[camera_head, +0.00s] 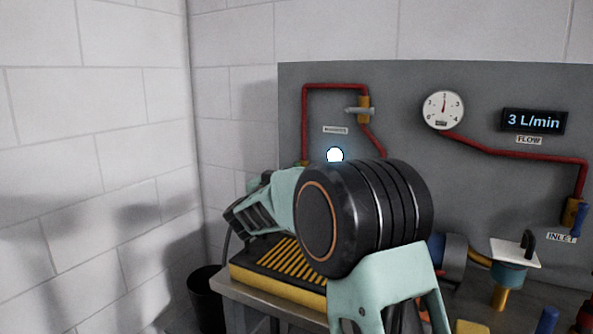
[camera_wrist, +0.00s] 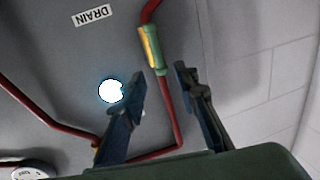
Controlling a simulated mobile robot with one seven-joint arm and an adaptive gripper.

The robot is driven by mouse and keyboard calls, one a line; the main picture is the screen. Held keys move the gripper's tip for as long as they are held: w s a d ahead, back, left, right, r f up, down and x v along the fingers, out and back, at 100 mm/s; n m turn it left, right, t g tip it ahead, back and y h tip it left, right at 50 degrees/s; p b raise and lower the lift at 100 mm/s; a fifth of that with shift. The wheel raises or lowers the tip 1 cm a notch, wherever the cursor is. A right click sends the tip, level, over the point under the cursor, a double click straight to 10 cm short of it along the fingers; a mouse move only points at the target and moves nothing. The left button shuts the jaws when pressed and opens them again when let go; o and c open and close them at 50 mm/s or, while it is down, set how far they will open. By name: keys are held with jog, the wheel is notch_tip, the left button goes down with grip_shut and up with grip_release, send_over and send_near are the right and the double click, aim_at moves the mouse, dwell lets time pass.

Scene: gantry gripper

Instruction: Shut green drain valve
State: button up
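The drain valve (camera_wrist: 150,48) shows in the wrist view as a yellow and green body in line with a red pipe, near a DRAIN label (camera_wrist: 91,15) that appears upside down. My gripper (camera_wrist: 160,73) is open, its two dark fingers spread on either side of the red pipe at the valve's lower end in the picture. I cannot tell whether either finger touches it. The valve's handle position is unclear. In the head view, my arm hides most of the drain area and my fingers.
A glowing white ball (camera_head: 335,155) appears above my arm, and partly behind a finger in the wrist view (camera_wrist: 109,91). The grey panel carries a bypass valve (camera_head: 363,110), a gauge (camera_head: 443,110), a 3 L/min display (camera_head: 533,121) and an inlet valve (camera_head: 574,214). A bench stands below.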

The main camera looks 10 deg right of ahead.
jog(key=x, duration=0.7)
jog(key=shift+w+d, duration=0.1)
jog(key=shift+w, duration=0.1)
jog(key=shift+c, duration=0.5)
grip_shut()
